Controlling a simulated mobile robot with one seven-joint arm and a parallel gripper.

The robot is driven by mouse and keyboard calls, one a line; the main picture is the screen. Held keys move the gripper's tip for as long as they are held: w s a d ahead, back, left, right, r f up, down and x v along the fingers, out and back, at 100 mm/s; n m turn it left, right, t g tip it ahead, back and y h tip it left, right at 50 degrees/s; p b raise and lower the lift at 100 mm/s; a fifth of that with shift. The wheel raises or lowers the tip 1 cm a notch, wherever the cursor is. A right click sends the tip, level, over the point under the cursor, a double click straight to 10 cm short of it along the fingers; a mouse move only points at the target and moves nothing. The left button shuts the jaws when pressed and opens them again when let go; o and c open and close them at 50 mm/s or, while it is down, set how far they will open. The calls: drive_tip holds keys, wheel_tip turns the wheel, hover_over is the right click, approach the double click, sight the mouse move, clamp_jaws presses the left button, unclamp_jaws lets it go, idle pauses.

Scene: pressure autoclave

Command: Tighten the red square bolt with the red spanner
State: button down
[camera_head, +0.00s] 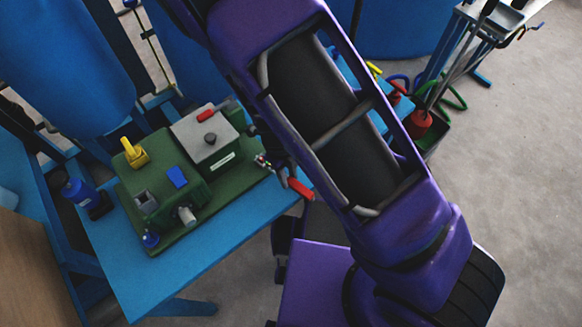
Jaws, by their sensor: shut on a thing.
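My purple arm crosses the middle of the view and hides part of the bench behind it. My gripper (283,173) shows small and dark at the arm's left edge, beside the right end of the green machine. It is shut on what looks like the red spanner (300,188), whose red handle sticks out to the lower right, past the bench's edge. The spanner's head is too small and dark to make out. A small red piece (206,115) lies on the machine's grey lid.
The green machine (165,205) stands on a blue bench (150,285), with a yellow part (134,153) and a blue block (178,177) on it. A blue bottle (76,190) stands left. Large blue tanks (60,65) stand behind; a tool rack (478,40) is upper right. Open floor lies right.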

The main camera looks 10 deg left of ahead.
drive_tip(key=shift+s+a+r+m+p, duration=0.1)
drive_tip(key=shift+s+a+m+p, duration=0.45)
drive_tip(key=shift+m+p, duration=0.3)
drive_tip(key=shift+s+a+m, duration=0.2)
drive_tip(key=shift+s+m, duration=0.15)
drive_tip(key=shift+m, duration=0.2)
drive_tip(key=shift+r, duration=2.4)
